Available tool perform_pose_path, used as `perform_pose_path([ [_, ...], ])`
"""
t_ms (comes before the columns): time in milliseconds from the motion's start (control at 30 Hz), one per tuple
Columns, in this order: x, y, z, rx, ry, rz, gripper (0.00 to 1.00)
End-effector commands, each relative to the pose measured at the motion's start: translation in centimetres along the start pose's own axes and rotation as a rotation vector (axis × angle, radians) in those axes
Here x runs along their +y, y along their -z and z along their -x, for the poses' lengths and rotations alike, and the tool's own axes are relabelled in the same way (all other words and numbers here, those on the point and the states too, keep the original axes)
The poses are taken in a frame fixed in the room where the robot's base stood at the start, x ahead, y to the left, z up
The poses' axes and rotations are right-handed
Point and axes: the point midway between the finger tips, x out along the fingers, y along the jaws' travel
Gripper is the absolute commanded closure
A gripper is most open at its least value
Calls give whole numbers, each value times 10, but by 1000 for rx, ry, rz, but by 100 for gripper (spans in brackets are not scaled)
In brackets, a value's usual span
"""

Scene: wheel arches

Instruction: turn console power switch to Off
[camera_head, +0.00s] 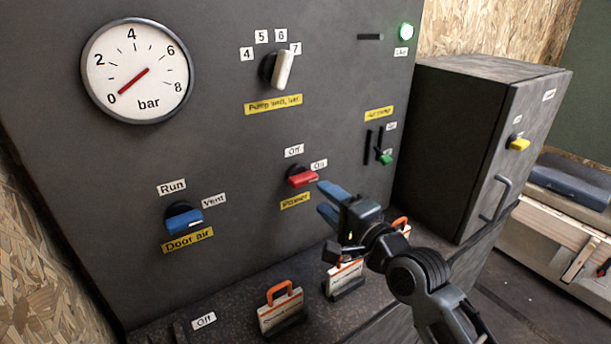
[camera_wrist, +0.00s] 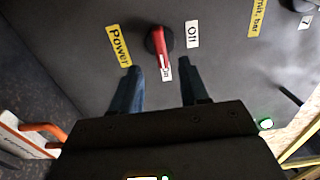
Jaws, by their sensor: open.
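The console power switch (camera_head: 302,177) is a red rotary handle on the dark panel, with a yellow Power label (camera_head: 295,201) below it. Its Off label (camera_head: 294,150) is above and its On label (camera_head: 319,165) is to the right. The red handle points right, toward On. My gripper (camera_head: 329,201) is open and empty, just right of and below the switch, with its blue fingers toward the panel. In the wrist view the red switch (camera_wrist: 160,42) is ahead of the gap between the two fingers, its end over the On label. The fingers look apart from it.
A blue Door air switch (camera_head: 184,220) is at lower left, a white pump knob (camera_head: 283,70) above, and a green slider (camera_head: 384,158) to the right. Orange-handled tags (camera_head: 281,310) stand on the ledge below. A gauge (camera_head: 138,72) and a grey cabinet (camera_head: 450,140) flank the panel controls.

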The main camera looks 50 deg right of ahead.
Motion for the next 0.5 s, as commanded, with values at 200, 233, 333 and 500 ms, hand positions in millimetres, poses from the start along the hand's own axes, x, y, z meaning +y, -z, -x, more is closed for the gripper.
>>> perform_pose_path([
  [200, -2, 0, -23, -1, 2, -6, 55],
  [233, -2, -1, -28, -1, 2, -6, 55],
  [333, -2, 0, -43, -1, 2, -6, 55],
  [500, -1, 0, -65, -1, 1, -5, 55],
])
